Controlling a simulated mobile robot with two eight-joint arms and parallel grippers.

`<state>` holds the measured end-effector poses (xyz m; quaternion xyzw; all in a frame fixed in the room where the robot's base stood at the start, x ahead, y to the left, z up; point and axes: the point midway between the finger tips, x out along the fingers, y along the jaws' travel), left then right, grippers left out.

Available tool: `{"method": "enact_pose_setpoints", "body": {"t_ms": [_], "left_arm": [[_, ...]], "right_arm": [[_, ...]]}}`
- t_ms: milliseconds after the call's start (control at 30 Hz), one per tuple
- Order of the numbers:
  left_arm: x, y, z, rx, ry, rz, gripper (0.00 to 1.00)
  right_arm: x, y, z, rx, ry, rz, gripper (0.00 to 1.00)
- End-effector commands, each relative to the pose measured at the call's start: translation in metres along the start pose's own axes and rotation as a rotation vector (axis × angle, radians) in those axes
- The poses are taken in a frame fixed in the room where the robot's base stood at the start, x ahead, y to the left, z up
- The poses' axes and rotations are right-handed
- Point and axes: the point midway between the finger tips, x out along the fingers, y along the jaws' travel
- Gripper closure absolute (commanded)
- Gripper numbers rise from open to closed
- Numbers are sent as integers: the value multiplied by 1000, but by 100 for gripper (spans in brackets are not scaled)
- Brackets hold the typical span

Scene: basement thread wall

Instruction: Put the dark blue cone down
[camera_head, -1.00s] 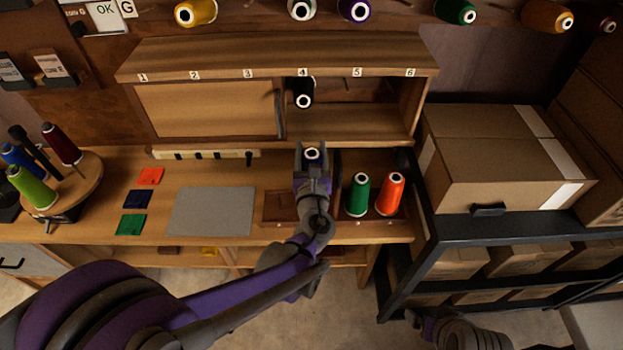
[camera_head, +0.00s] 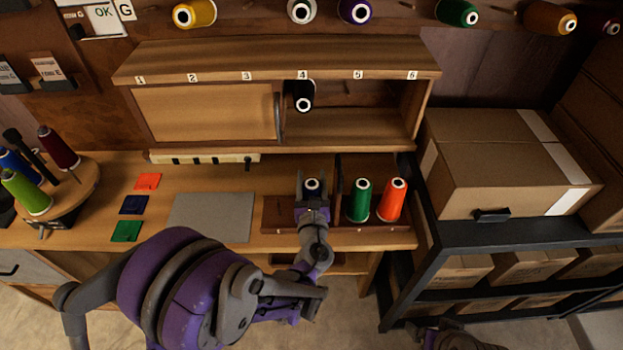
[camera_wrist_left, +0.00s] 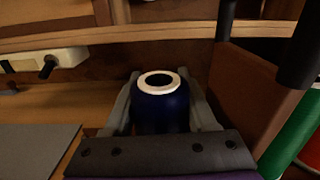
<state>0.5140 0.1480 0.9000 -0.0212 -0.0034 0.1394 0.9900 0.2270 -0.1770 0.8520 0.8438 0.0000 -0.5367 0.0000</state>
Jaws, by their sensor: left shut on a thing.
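My left gripper (camera_head: 312,186) is shut on the dark blue cone (camera_head: 312,193), whose white-ringed top shows between the fingers. The cone looks upright, at the left compartment of the wooden tray (camera_head: 281,212), left of its divider. In the left wrist view the cone (camera_wrist_left: 162,110) stands between both fingers, with the brown divider (camera_wrist_left: 240,95) close on its right. Its base is hidden, so I cannot tell whether it touches the tray floor. Part of my right arm shows at the bottom right edge; its jaws cannot be made out.
A green cone (camera_head: 359,202) and an orange cone (camera_head: 393,201) stand right of the divider. A grey mat (camera_head: 211,217) lies left of the tray. Behind is a numbered cabinet (camera_head: 275,62) with a black cone (camera_head: 304,97) in it. A black shelf with boxes (camera_head: 510,170) stands right.

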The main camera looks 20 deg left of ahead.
Motion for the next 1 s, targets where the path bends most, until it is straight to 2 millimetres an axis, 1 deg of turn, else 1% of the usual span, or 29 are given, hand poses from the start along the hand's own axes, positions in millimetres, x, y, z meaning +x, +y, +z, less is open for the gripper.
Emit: {"method": "enact_pose_setpoints", "body": {"t_ms": [33, 67, 200, 233, 467, 600, 667, 767, 1000], "left_arm": [[0, 0, -3, 0, 0, 0, 100], [0, 0, -3, 0, 0, 0, 39], [0, 0, -2, 0, 0, 0, 14], [0, 0, -2, 0, 0, 0, 13], [0, 0, -2, 0, 0, 0, 13], [-1, 0, 3, 0, 0, -1, 13], [-10, -1, 1, -1, 0, -2, 13], [-29, -1, 1, -1, 1, -3, 13], [-82, -2, 0, -2, 1, -5, 13]], "right_arm": [[3, 0, 2, 0, -1, 0, 7], [2, 0, 2, 0, -1, 0, 7], [2, 0, 1, 0, -1, 0, 7], [2, 0, 1, 0, -1, 0, 7], [2, 0, 1, 0, -1, 0, 7], [-2, 0, -1, 0, 1, 0, 7], [0, 0, 0, 0, 0, 0, 7], [2, 0, 1, 0, -1, 0, 7], [7, 0, 4, 0, -3, 0, 7]]}}
